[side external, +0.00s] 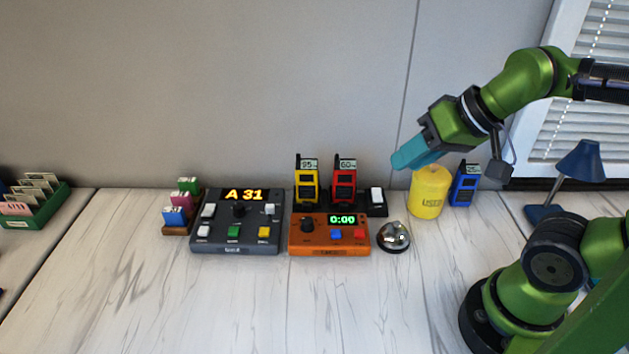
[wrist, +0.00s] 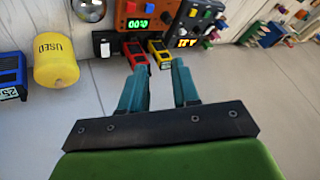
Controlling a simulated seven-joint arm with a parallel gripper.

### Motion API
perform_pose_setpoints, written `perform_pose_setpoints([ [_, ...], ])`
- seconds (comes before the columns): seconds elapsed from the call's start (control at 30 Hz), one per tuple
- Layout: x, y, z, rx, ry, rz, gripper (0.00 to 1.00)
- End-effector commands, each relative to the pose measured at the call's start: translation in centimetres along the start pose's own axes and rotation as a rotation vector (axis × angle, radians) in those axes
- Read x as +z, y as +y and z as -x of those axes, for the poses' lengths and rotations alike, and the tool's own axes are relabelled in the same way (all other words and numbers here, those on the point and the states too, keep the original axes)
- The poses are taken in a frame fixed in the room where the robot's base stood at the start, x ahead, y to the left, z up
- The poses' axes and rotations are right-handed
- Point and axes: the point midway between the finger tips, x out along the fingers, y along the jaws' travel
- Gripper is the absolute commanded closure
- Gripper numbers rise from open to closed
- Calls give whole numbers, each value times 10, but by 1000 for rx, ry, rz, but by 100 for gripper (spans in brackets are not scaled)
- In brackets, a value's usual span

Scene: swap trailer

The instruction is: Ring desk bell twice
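The desk bell (side external: 394,237) is a silver dome on a dark base, standing on the table right of the orange timer box. In the wrist view the bell (wrist: 90,9) is at the top edge, partly cut off. My gripper (side external: 398,163) has teal fingers and is in the air above the bell, pointing left and slightly down, apart from it. In the wrist view my gripper (wrist: 159,79) shows its two fingers apart with nothing held between them.
Near the bell are the orange timer box (side external: 328,247) reading 0:00, a yellow cylinder marked USED (side external: 428,190), a blue radio (side external: 464,186), and yellow and red radios in a charger (side external: 376,208). A dark A 31 console (side external: 236,247) stands left. The front table is clear.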

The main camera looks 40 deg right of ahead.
Motion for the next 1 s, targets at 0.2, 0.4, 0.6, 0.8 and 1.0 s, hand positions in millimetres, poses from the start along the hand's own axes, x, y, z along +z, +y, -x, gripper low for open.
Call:
perform_pose_setpoints([
  [0.2,0,0,0,0,0,0,100],
  [0.4,0,0,0,0,0,0,100],
  [0.6,0,0,0,0,0,0,100],
  [0.8,0,0,0,0,0,0,100],
  [1.0,0,0,0,0,0,0,100],
])
